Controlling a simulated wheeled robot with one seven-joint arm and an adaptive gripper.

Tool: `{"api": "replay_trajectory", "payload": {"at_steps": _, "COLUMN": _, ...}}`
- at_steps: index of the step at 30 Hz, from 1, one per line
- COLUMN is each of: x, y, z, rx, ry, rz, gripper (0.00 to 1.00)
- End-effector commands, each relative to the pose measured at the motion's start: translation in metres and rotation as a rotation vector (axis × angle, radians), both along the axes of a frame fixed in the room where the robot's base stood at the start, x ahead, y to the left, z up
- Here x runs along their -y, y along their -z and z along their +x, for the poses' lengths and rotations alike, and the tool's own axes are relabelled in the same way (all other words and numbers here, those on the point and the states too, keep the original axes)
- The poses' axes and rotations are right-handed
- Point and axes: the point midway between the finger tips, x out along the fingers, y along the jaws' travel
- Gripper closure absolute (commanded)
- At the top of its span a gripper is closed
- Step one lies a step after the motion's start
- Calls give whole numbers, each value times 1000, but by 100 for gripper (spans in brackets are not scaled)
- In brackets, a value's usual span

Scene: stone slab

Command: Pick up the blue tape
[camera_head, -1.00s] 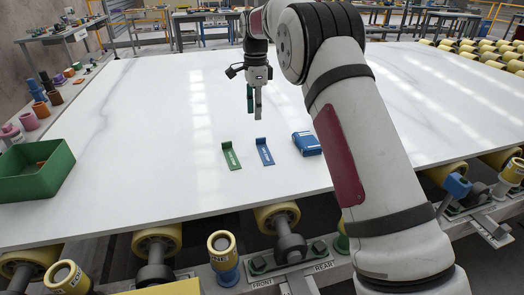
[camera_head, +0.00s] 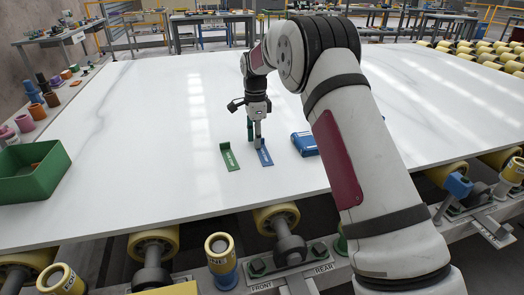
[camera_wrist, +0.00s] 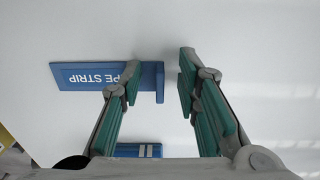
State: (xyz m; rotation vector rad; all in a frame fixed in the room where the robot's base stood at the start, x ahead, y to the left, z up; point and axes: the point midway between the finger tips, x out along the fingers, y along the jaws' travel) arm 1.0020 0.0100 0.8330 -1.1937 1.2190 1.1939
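The blue tape is a flat blue strip (camera_head: 265,157) with an upturned end tab, lying on the white slab (camera_head: 120,130). In the wrist view the blue tape (camera_wrist: 85,76) shows part of the lettering "PE STRIP", and one finger overlaps it. My gripper (camera_head: 254,139) is low over the slab at the tape's tab end. In the wrist view my gripper (camera_wrist: 160,82) is open, with the raised tab between its two green-padded fingertips. Gaps show on both sides of the tab. The far end of the tape is partly hidden by the fingers in the head view.
A green strip (camera_head: 230,157) of the same shape lies just left of the tape. A blue box-like item (camera_head: 304,143) lies to its right. A green bin (camera_head: 38,172) stands at the slab's left edge, with several small cylinders behind it. The slab's middle is otherwise clear.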

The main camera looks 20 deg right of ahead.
Motion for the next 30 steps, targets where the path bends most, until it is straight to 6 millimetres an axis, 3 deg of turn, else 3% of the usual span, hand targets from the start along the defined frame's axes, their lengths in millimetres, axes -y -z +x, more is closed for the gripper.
{"api": "replay_trajectory", "payload": {"at_steps": 3, "x": 0, "y": 0, "z": 0, "rx": 0, "ry": 0, "rz": 0, "gripper": 70}}
{"api": "replay_trajectory", "payload": {"at_steps": 7, "x": 0, "y": 0, "z": 0, "rx": 0, "ry": 0, "rz": 0, "gripper": 99}}
{"api": "replay_trajectory", "payload": {"at_steps": 22, "x": 0, "y": -4, "z": 0, "rx": 1, "ry": 0, "rz": 0, "gripper": 100}}
{"api": "replay_trajectory", "payload": {"at_steps": 30, "x": 0, "y": -27, "z": 0, "rx": 2, "ry": -1, "rz": 0, "gripper": 100}}
